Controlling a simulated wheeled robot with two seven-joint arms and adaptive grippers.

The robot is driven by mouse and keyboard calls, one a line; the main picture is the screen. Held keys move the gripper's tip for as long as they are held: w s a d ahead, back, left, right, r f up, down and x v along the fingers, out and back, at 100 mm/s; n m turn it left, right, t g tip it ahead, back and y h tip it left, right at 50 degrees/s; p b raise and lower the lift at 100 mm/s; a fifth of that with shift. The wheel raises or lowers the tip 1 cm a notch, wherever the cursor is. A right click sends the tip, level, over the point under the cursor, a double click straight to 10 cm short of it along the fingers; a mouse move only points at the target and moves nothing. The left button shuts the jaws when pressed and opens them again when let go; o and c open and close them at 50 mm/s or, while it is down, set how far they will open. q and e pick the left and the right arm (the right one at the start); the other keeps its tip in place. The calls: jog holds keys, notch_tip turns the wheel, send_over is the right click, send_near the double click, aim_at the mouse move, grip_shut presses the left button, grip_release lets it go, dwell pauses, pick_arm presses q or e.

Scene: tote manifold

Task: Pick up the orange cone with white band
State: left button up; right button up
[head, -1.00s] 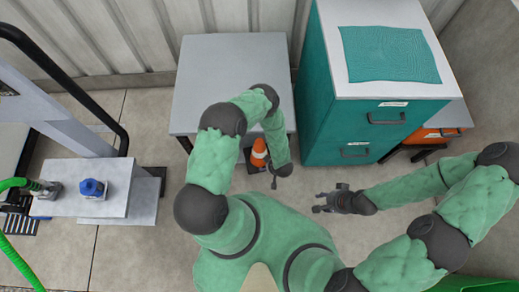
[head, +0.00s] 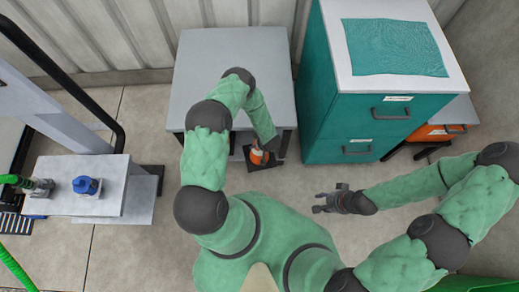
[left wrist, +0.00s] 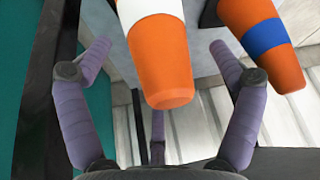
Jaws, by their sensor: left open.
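The orange cone with white band (left wrist: 160,62) shows large in the left wrist view, its narrow orange end toward the camera. My left gripper (left wrist: 160,50) is open, with a purple finger on each side of the cone and visible gaps to both. In the head view the cone (head: 257,157) is low at the front of the grey table, partly hidden by my left forearm. A second orange cone with a blue band (left wrist: 265,38) stands close beside it, outside the right finger. My right gripper (head: 325,203) is far from the cones, with its fingers apart and empty.
The grey table (head: 215,70) stands behind and above the cones. A teal drawer cabinet (head: 335,115) is close on their right. A pale stand (head: 105,200) with a blue object (head: 86,186) is at the left. The floor between is clear.

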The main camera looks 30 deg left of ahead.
pick_arm(q)
jog(key=b+x, duration=0.1)
jog(key=x, duration=0.2)
jog(key=shift+f, duration=0.1)
jog(key=c, duration=1.7)
jog(key=shift+r, duration=0.25)
